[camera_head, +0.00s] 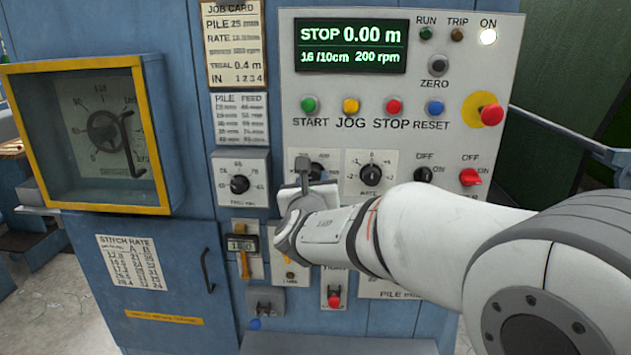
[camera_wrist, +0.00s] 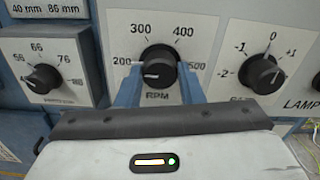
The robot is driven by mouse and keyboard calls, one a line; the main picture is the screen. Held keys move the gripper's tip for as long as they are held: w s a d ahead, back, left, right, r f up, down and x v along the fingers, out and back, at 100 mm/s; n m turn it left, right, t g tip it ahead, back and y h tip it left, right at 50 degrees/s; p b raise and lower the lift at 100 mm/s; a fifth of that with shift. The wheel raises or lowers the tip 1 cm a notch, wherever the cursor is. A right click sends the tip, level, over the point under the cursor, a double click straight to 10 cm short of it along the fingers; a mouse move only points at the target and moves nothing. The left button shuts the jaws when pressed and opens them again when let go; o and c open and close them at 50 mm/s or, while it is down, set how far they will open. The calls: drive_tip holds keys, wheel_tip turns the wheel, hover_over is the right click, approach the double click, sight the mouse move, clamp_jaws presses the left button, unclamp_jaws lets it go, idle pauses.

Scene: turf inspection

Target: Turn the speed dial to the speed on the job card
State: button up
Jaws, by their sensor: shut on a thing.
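The speed dial (camera_wrist: 159,62) is a black knob marked RPM, with 200 to 500 around it. Its white mark points left, close to 200. My gripper (camera_wrist: 160,76) is shut on the dial, with a blue finger at each side. In the head view my gripper (camera_head: 303,180) covers most of the dial. The job card (camera_head: 234,42) hangs at the top, left of the display; its rpm line is too blurred to read. The display (camera_head: 350,46) reads STOP, 0.00 m, 16 /10cm and 200 rpm.
Another dial (camera_wrist: 43,78) sits left of the speed dial, and the rate dial (camera_wrist: 265,75) sits right of it. Start, jog, stop and reset buttons are above. A red emergency button (camera_head: 491,114) is at the right. A yellow-framed box (camera_head: 92,64) juts out at the left.

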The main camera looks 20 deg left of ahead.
drive_tip(key=shift+c, duration=1.4)
drive_tip(key=shift+f+b, duration=0.1)
drive_tip(key=shift+b, duration=0.3)
